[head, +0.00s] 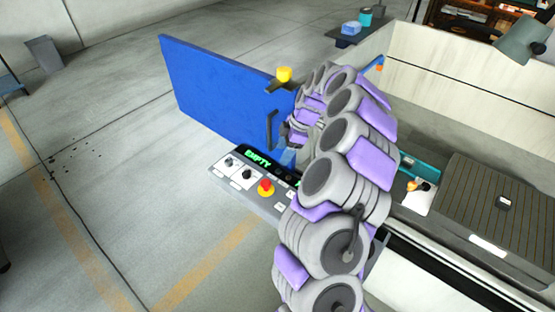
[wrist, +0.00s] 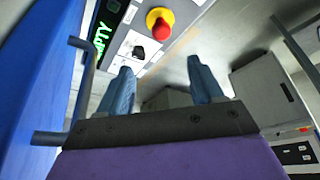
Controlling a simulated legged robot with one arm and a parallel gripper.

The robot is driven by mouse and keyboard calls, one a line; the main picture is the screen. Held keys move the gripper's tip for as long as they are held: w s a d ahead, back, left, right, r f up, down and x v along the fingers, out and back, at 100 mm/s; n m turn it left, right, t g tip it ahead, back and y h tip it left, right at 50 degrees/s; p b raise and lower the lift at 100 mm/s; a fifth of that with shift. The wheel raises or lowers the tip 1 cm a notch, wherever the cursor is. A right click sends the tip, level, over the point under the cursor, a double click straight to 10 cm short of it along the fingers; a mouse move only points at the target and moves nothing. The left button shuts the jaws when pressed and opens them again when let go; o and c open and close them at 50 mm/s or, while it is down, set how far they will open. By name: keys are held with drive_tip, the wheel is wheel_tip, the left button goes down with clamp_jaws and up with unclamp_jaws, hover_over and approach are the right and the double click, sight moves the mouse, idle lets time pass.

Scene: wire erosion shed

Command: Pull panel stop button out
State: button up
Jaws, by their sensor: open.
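The panel stop button (head: 265,187) is a red mushroom head with a yellow base on the grey control panel (head: 228,182). In the wrist view the red button (wrist: 160,22) is near the top, above and between my fingers, apart from them. My gripper (wrist: 164,88) is open and empty, with its two blue fingers spread. In the head view my arm hides much of the gripper, and a blue fingertip (head: 287,156) shows beside the panel. A green display (head: 257,158) on the panel reads EMPTY.
A blue door (head: 215,90) with a dark handle (head: 271,130) stands upright behind the panel, close to my gripper. The handle (wrist: 88,80) also shows left of my fingers in the wrist view. A black knob (head: 246,174) sits beside the button. Bare floor lies left.

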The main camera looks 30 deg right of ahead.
drive_tip(key=shift+v, duration=1.5)
